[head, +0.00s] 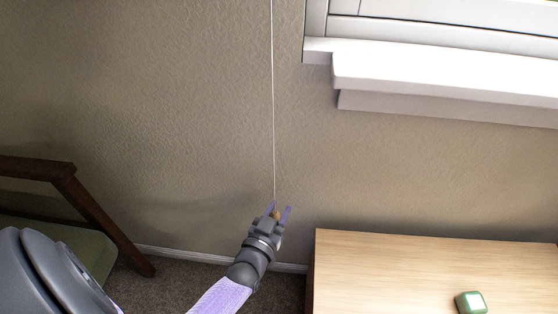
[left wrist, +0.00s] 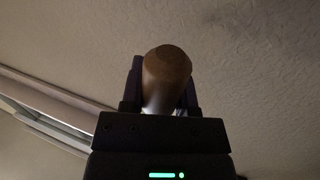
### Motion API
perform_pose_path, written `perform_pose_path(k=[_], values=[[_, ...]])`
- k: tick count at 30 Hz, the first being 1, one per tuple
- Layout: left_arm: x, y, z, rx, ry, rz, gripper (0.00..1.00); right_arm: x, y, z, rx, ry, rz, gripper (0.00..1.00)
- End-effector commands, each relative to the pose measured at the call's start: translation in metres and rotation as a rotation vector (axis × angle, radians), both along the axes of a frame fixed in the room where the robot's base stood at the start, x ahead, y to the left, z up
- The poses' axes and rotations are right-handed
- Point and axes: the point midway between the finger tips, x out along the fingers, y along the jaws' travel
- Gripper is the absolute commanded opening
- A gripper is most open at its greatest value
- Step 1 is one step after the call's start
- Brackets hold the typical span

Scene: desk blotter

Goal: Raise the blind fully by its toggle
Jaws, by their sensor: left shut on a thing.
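The blind's toggle is a small brown wooden piece (left wrist: 167,78) between the fingers of my left gripper in the left wrist view. In the head view the toggle (head: 276,214) shows as a small tan spot between the fingertips. My left gripper (head: 279,212) is shut on it, low in front of the wall. A thin white cord (head: 273,110) runs straight up from the toggle and out of the top of the view. The blind itself is not in view. My right gripper is not in view.
A white window sill (head: 440,75) juts from the wall at upper right. A wooden desk (head: 400,270) stands at lower right, with a small green-and-white object (head: 470,302) on it. A chair with a dark wooden frame (head: 85,205) is at left. The wall around the cord is clear.

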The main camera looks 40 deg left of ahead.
Motion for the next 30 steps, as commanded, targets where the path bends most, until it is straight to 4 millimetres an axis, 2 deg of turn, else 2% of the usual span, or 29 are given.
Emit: perform_pose_path(k=[6,7,11,19,21,23,30], values=[[-0.002,0.0,-0.005,-0.003,0.018,0.0,0.0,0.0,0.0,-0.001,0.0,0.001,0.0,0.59],[-0.002,0.0,-0.006,-0.003,0.018,0.0,0.45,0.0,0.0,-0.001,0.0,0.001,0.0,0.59],[-0.002,0.0,-0.005,-0.003,0.015,0.0,0.72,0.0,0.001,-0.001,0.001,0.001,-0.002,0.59],[-0.002,0.0,-0.003,-0.002,0.011,0.0,0.74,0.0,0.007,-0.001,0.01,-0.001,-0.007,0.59],[-0.007,-0.002,-0.001,-0.003,0.011,0.0,0.74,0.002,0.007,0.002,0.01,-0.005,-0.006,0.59],[-0.018,-0.005,0.001,-0.003,0.011,-0.001,0.74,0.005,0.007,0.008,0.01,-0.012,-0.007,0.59],[-0.077,-0.019,0.0,-0.002,0.013,-0.001,0.74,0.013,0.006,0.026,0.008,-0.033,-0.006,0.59]])
